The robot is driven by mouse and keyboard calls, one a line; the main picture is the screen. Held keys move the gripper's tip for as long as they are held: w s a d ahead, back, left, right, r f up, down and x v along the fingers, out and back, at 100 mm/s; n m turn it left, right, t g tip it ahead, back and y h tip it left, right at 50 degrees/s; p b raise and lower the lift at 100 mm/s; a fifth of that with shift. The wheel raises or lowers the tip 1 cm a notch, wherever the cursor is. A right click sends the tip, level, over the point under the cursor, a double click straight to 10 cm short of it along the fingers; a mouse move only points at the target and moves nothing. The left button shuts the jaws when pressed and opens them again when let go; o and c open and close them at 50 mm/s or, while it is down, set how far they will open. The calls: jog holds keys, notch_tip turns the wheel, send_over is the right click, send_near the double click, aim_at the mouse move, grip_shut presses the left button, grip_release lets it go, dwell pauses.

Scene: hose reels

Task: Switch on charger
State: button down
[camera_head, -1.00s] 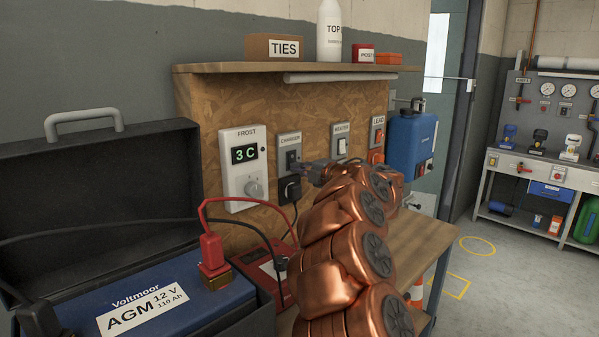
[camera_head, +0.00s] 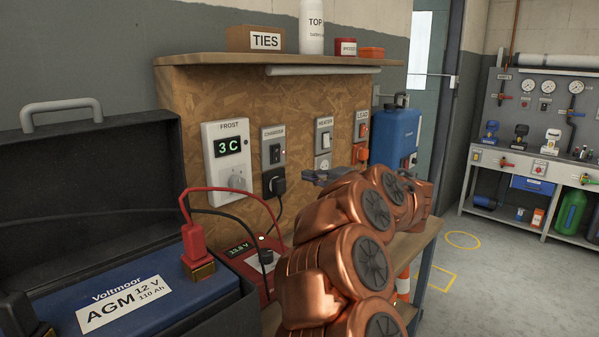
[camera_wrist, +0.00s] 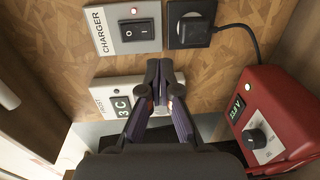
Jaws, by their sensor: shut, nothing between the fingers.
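The grey CHARGER switch plate (camera_head: 272,147) is on the chipboard panel, with a black rocker and a lit red lamp. It also shows in the wrist view (camera_wrist: 113,38), rocker (camera_wrist: 136,30) and lamp in clear sight. A black plug (camera_head: 275,182) sits in the socket below it. The red charger box (camera_head: 268,290) stands on the bench, partly hidden by my arm. Its display is lit green, also in the wrist view (camera_wrist: 237,110). My gripper (camera_head: 306,176) is shut and empty, right of and below the switch, apart from it. Its fingertips show in the wrist view (camera_wrist: 165,66).
A FROST thermostat (camera_head: 227,160) reading 3 C is left of the switch. HEATER (camera_head: 324,140) and LEAD (camera_head: 362,135) plates are to the right. An open battery case (camera_head: 90,180) with red and black leads fills the left. A shelf (camera_head: 280,62) overhangs the panel.

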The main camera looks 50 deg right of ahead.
jog(key=shift+s+f, duration=0.15)
jog(key=shift+s, duration=1.35)
